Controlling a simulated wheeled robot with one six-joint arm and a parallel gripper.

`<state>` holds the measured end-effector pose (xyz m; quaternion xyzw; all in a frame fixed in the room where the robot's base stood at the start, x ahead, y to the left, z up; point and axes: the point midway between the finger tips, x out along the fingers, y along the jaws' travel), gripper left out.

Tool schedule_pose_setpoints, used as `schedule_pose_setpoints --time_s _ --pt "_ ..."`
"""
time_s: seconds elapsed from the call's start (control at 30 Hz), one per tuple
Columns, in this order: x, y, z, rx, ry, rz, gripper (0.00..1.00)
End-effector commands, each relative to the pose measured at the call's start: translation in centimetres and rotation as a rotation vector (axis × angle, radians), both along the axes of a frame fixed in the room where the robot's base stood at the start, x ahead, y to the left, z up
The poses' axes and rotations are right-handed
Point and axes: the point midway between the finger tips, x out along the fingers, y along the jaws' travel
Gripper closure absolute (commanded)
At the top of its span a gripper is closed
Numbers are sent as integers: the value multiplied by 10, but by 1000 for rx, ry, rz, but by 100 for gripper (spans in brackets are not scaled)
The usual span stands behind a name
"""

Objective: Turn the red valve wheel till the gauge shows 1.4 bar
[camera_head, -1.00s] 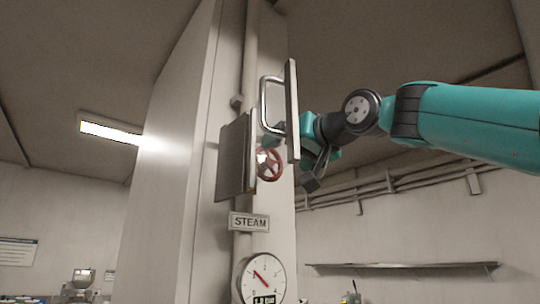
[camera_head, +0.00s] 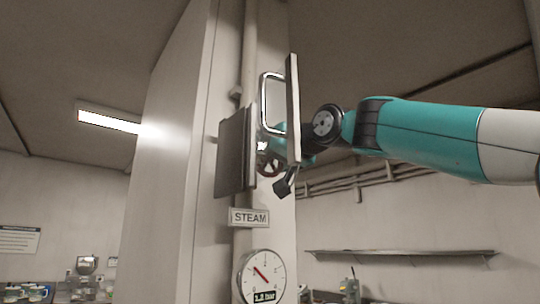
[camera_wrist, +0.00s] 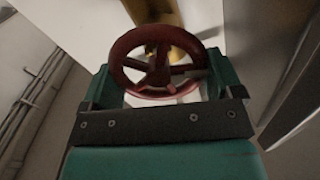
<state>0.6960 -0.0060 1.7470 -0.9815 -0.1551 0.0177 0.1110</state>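The red valve wheel (camera_wrist: 133,88) fills the upper middle of the wrist view. My gripper (camera_wrist: 160,75) has its two teal fingers apart, one at each side of the wheel. The finger tips are close to the rim; I cannot tell whether they touch it. In the head view the wheel (camera_head: 268,170) is mostly hidden behind my gripper (camera_head: 276,150) and looks dark. The round white gauge (camera_head: 262,270) is below it on the pipe, with a red needle pointing up-left. A STEAM sign (camera_head: 249,218) hangs between wheel and gauge.
An open panel (camera_head: 293,110) with a chrome handle (camera_head: 264,103) stands close beside my wrist. A dark panel (camera_head: 232,155) stands left of the wheel. A vertical pipe (camera_head: 249,60) runs up the column. A wall shelf (camera_head: 400,252) is at the right, farther back.

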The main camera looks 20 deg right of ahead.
Motion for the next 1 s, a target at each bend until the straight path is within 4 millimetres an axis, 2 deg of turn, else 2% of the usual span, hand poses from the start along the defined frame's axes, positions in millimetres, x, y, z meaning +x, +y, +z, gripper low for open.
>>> schedule_pose_setpoints --time_s 0.3,0.57,0.6,0.63,0.87,1.0 --pt "-1 1 0 -176 -59 1 38" --pt "-1 1 1 -182 -61 1 38" --pt "-1 1 1 -182 -61 1 7" --pt "-1 1 1 -182 -61 1 0" --pt "-1 1 1 -181 -60 1 0" --pt "-12 -3 -1 -182 -61 0 0"
